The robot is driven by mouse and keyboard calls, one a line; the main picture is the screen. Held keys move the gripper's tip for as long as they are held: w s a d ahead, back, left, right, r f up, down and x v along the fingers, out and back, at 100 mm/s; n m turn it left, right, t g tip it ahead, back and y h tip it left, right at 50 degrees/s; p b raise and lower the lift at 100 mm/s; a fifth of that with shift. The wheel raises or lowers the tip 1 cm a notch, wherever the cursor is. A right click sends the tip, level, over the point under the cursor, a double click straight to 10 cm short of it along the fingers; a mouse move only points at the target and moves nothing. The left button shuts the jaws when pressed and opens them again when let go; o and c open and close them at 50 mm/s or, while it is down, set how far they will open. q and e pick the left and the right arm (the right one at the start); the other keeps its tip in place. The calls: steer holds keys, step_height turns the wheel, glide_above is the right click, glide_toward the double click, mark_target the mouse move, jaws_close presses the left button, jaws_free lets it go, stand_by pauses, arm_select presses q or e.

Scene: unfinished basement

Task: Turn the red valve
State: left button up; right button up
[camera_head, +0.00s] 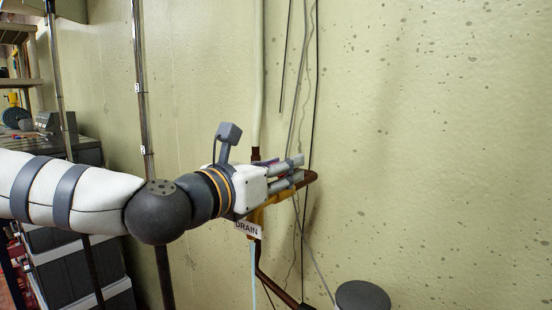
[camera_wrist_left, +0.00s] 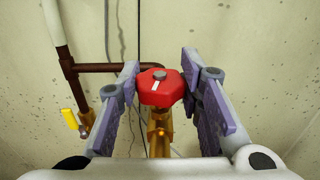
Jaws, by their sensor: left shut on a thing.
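The red valve (camera_wrist_left: 155,93) is a faceted knob with a white mark, on a brass fitting (camera_wrist_left: 160,135) in the left wrist view. My left gripper (camera_wrist_left: 161,76) has its purple-padded fingers on both sides of the knob and is shut on it. In the head view my left gripper (camera_head: 288,172) reaches the pipework by the wall and hides nearly all of the valve. My right gripper is not in view.
A brown pipe (camera_wrist_left: 100,67) runs behind the valve, with a yellow lever (camera_wrist_left: 70,118) to its left. A "DRAIN" tag (camera_head: 248,229) hangs below the gripper. Thin cables (camera_head: 316,90) run down the wall. Shelves and a bench (camera_head: 85,143) stand at far left.

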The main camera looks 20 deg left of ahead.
arm_select(q)
steer(key=n+y, duration=0.1)
steer(key=y, duration=0.1)
steer(key=n+t+y, duration=0.1)
steer(key=y, duration=0.1)
steer(key=shift+d+n, duration=0.2)
steer(key=shift+n, duration=0.2)
steer(key=n+y, duration=0.1)
steer(key=y, duration=0.2)
steer(key=n+y, duration=0.2)
steer(key=shift+n+y, duration=0.3)
steer(key=shift+y, duration=0.1)
steer(key=n+g+y, duration=0.1)
steer(key=n+y, duration=0.1)
steer(key=y, duration=0.1)
steer(key=n+g+y, duration=0.2)
steer(key=shift+r+y, duration=0.1)
steer(key=shift+y, duration=0.3)
steer(key=shift+a+r+n+g+y, duration=0.1)
steer(key=shift+n+g+y, duration=0.85)
steer(key=shift+y, duration=0.25)
steer(key=shift+n+y, duration=0.25)
steer(key=shift+y, duration=0.05)
steer(key=o, duration=1.2)
steer(key=shift+w+a, duration=0.1)
